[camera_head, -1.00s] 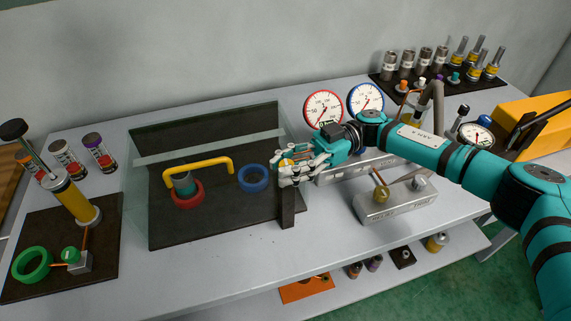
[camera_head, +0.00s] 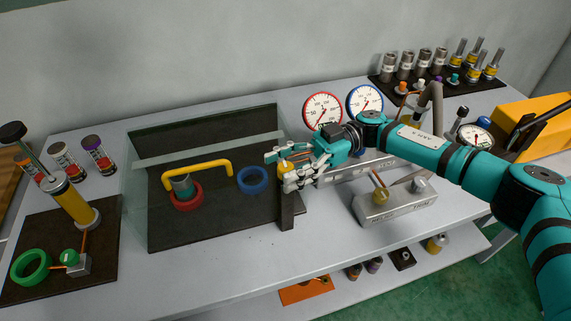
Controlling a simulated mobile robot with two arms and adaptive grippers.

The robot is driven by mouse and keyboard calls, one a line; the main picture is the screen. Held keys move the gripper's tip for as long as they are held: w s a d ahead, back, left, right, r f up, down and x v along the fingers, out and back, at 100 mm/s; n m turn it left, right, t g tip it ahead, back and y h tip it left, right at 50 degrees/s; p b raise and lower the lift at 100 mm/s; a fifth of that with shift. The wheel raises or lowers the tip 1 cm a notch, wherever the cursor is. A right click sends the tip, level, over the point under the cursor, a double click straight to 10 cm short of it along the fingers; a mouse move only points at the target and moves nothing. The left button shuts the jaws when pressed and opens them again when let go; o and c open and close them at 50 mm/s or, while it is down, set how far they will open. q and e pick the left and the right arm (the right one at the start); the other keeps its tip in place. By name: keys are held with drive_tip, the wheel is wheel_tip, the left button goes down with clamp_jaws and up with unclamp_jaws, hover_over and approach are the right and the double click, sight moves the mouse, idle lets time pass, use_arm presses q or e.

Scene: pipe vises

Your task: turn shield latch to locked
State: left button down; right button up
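A clear shield (camera_head: 140,205) with a yellow handle (camera_head: 197,171) covers a dark mat holding a red ring (camera_head: 186,198) and a blue ring (camera_head: 252,180). A dark post (camera_head: 287,213) stands at the shield's right front corner. My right gripper (camera_head: 288,168) is at the top of this post, with its fingers spread around a small orange-yellow piece (camera_head: 284,166), probably the latch. The fingers look apart; I cannot tell whether they touch it. The latch is largely hidden by the fingers. My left gripper is not in view.
Red-rimmed (camera_head: 323,112) and blue-rimmed (camera_head: 365,101) gauges stand behind my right gripper. A grey metal block (camera_head: 395,204) with a brass lever is to its right. A green ring (camera_head: 31,267) and yellow cylinder stand at left. The table front is clear.

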drive_tip(key=shift+f, duration=0.1)
drive_tip(key=shift+d, duration=0.2)
drive_tip(key=v, duration=1.1)
drive_tip(key=shift+w+d, duration=0.25)
drive_tip(key=shift+w, duration=0.05)
